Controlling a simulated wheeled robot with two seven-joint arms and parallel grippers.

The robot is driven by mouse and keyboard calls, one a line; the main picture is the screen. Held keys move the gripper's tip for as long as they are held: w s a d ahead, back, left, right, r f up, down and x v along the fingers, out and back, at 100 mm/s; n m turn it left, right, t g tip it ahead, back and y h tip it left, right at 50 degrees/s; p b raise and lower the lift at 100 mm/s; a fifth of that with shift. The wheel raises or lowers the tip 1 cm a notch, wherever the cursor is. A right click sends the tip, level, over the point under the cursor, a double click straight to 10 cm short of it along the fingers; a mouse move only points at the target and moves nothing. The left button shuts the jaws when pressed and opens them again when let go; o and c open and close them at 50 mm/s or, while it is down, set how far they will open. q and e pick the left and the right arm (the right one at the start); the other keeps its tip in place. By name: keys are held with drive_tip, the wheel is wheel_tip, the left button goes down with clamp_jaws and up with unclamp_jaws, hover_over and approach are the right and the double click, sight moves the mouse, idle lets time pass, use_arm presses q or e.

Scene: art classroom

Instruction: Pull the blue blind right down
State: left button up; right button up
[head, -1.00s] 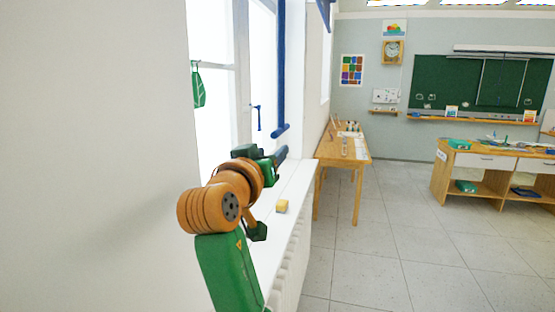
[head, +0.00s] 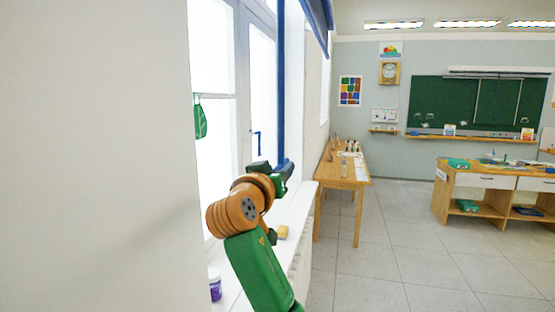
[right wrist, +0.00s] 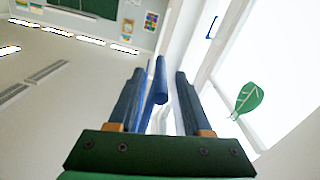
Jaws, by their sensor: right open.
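The blue blind (head: 319,14) shows at the top of the window, cut off by the picture's upper edge. A long blue pull bar (head: 281,85) hangs in front of the window. Its lower end is hidden behind my right gripper (head: 287,170) in the head view. In the right wrist view, my right gripper (right wrist: 159,76) is open, with its two dark fingers apart. The bar's rounded blue end (right wrist: 160,80) shows between the fingers, with a gap on each side. My left gripper is in neither view.
A yellow block (head: 282,232) and a purple jar (head: 215,286) stand on the white windowsill (head: 297,205). A green leaf ornament (head: 200,121) hangs at the window. A wooden table (head: 343,178) stands beyond the sill.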

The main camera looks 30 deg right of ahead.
drive_tip(key=shift+w+d, duration=0.1)
drive_tip(key=shift+d, duration=0.05)
drive_tip(key=shift+c, duration=0.5)
clamp_jaws()
drive_tip(key=shift+a, duration=0.2)
idle(0.7)
